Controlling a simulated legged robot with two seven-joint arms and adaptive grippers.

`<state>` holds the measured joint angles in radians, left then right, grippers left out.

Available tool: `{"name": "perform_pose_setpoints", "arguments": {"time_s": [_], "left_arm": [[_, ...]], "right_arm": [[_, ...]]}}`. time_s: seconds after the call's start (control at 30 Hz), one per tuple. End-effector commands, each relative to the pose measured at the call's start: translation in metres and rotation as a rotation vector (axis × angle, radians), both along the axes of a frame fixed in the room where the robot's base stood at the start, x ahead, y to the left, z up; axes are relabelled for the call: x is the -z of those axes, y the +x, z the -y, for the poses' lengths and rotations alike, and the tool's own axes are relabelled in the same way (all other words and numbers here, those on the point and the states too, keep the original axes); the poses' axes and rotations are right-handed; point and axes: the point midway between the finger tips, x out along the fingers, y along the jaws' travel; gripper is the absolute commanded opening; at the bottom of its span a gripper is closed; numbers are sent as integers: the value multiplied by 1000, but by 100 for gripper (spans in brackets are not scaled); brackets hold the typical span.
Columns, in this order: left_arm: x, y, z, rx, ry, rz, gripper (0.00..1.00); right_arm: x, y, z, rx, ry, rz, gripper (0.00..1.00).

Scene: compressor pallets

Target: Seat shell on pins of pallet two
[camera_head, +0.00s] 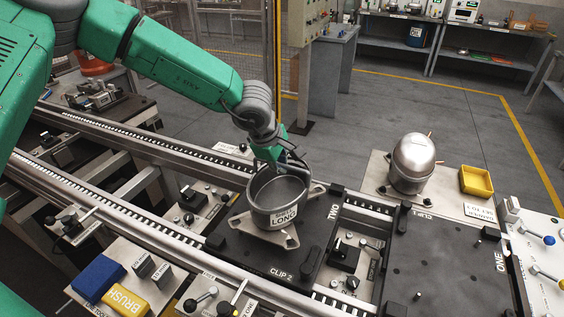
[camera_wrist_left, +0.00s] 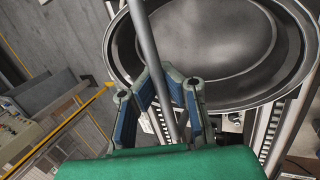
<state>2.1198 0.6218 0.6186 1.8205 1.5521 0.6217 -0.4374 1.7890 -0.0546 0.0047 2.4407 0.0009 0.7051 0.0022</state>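The shell (camera_head: 274,196) is a round, open grey pot with a "LONG" label and a flat footed base. It is over the dark plate of pallet two (camera_head: 322,235), marked "TWO" and "CLIP 2". The pins are hidden under it, and I cannot tell whether the feet touch the plate. My left gripper (camera_head: 284,160) is at the shell's rear rim. In the left wrist view, its blue-padded fingers (camera_wrist_left: 165,100) close around a thin grey bar (camera_wrist_left: 147,40) that crosses in front of the shell's rim (camera_wrist_left: 118,62). My right gripper is out of view.
Pallet one (camera_head: 450,255) lies to the right. A domed metal shell (camera_head: 414,163) and a yellow bin (camera_head: 476,181) stand behind it. Conveyor rails (camera_head: 130,208) run beneath the pallets.

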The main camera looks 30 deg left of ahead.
Motion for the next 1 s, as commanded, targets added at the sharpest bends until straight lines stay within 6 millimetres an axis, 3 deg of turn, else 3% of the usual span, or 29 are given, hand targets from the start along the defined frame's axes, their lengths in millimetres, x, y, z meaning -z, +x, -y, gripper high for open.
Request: {"name": "perform_pose_setpoints", "arguments": {"time_s": [1.0], "left_arm": [[7,3,1,2,-2,11,0]], "right_arm": [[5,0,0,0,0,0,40]]}}
